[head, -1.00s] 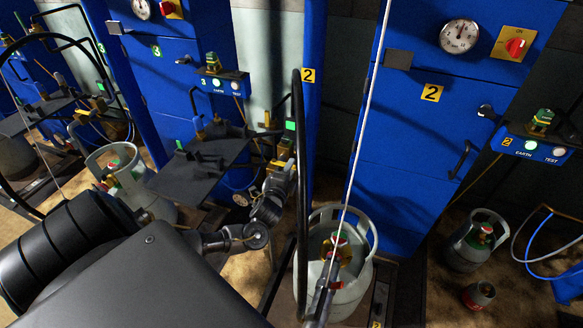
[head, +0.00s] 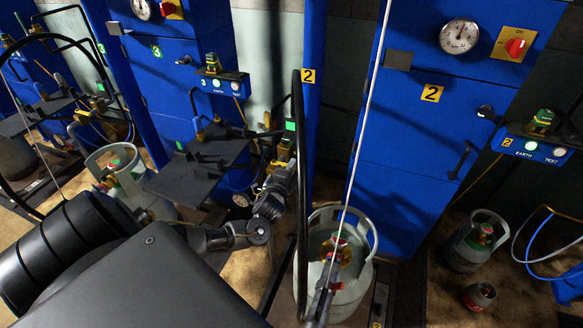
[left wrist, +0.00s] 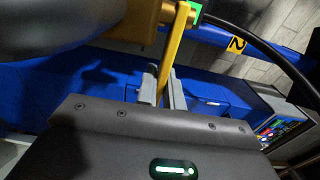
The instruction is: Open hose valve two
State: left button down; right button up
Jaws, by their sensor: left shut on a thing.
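In the left wrist view, a long yellow lever (left wrist: 169,62) runs down from a brass valve body (left wrist: 148,14) at the top. My left gripper (left wrist: 164,92) is shut on the lower part of this lever, one grey finger on each side. In the head view, my left gripper (head: 280,172) is at the brass valve (head: 285,149), beside the blue post with the yellow number 2 label (head: 308,76). The lever and fingertips are too small and dark to make out there. My right gripper is not in view.
A black hose (head: 299,200) hangs close to the right of my left gripper. A dark shelf plate (head: 198,172) lies to the left. Blue cabinet two (head: 420,135) stands at right.

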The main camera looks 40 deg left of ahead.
pick_arm(q)
jog(key=shift+s+r+m+h+p, duration=0.15)
jog(key=shift+s+m+h+p, duration=0.25)
jog(key=shift+m+h, duration=0.25)
jog(key=shift+s+d+m+t+h, duration=0.15)
jog(key=shift+m+h, duration=0.15)
jog(key=shift+h, duration=0.25)
jog(key=shift+s+m+t+h, duration=0.15)
jog(key=shift+m+t+h, duration=0.1)
jog(key=shift+h, duration=0.3)
jog(key=shift+s+d+m+t+h, duration=0.15)
jog(key=shift+m+h, duration=0.15)
jog(key=shift+h, duration=0.25)
jog(key=c, duration=1.5)
grip_release()
jog(key=shift+a, duration=0.1)
jog(key=s, duration=1)
jog(key=shift+s+d, duration=0.35)
